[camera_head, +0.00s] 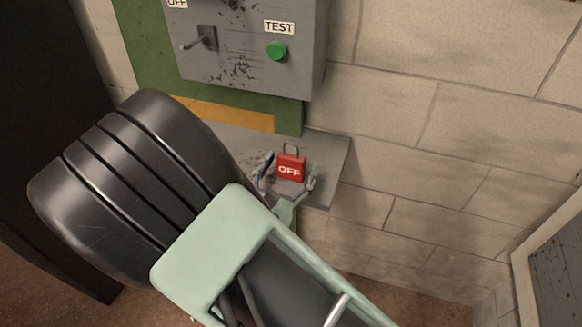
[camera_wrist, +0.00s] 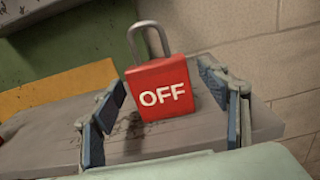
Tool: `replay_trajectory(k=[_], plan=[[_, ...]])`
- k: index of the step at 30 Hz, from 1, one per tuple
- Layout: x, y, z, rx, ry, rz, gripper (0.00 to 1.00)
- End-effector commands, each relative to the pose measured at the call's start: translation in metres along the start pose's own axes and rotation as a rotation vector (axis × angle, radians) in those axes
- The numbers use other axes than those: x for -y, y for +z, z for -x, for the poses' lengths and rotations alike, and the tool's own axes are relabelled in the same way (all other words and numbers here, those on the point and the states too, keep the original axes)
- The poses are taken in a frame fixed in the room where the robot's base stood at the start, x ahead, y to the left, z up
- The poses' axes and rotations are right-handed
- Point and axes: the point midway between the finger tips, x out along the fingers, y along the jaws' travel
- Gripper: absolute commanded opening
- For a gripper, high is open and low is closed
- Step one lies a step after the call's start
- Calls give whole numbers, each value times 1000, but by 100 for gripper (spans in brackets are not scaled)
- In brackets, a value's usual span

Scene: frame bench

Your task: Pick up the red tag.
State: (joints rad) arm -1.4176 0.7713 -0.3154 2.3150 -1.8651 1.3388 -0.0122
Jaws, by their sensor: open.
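The red tag (camera_head: 290,169) is a padlock-shaped block marked OFF with a grey shackle on top. It stands upright on a grey shelf (camera_head: 335,160) below the wall box. In the wrist view the red tag (camera_wrist: 162,90) is between the two fingers, with a gap showing on its left side. My gripper (camera_head: 288,180) is open, its fingers on either side of the tag. It also shows in the wrist view (camera_wrist: 165,110), with blue-grey pads.
A grey box (camera_head: 245,60) with a lever (camera_head: 200,40) and a green TEST button (camera_head: 277,50) hangs above the shelf on a green panel (camera_head: 145,40). A block wall (camera_head: 440,130) stands behind. A framed panel (camera_head: 555,265) is at the right edge.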

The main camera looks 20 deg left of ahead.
Motion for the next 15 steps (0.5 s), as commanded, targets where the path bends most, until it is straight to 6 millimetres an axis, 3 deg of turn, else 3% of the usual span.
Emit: replay_trajectory(k=[9,15], plan=[[0,0,-7,0,0,1,67],[0,0,-6,0,0,1,45]])
